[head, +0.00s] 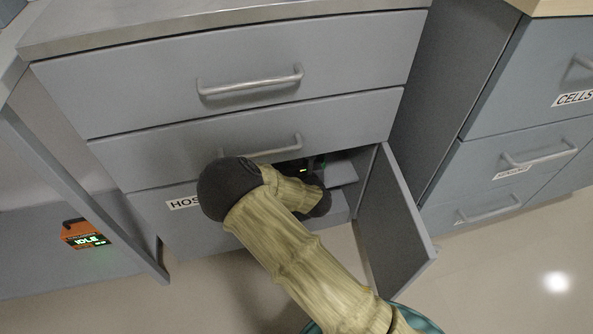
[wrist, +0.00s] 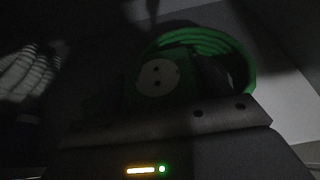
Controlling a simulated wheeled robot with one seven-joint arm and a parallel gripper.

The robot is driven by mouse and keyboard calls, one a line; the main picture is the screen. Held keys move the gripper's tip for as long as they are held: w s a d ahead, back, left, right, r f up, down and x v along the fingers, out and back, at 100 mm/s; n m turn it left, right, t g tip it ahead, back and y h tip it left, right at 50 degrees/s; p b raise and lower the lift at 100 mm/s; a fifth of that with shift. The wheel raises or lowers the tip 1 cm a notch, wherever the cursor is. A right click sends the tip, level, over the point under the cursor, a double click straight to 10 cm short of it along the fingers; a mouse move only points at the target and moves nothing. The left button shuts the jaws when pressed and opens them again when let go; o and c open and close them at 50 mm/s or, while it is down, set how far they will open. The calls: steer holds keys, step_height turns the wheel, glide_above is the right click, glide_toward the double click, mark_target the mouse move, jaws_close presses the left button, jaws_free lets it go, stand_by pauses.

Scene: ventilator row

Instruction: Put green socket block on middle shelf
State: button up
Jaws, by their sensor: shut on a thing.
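The green socket block (wrist: 157,78) shows in the dark wrist view, with a round pale socket face and two dark holes. Green cable loops (wrist: 225,55) curve behind and to its right. My gripper (wrist: 165,112) is shut on the block, just in front of the wrist camera; the fingertips are hard to make out in the dark. In the head view my arm reaches into the open lower cabinet, and the gripper and block are mostly hidden there. A grey shelf board (head: 342,174) shows inside the opening; I cannot tell which shelf level it is.
The cabinet door (head: 392,225) stands open on the right of the opening. Closed drawers (head: 250,130) are above. An orange device (head: 84,234) reading IDLE is at the left. A drawer cabinet labelled CELLS (head: 530,90) is at the right. The floor is clear at front right.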

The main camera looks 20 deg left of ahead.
steer(key=shift+s+d+f, duration=0.1)
steer(key=shift+f, duration=0.6)
steer(key=shift+f, duration=0.1)
steer(key=o, duration=1)
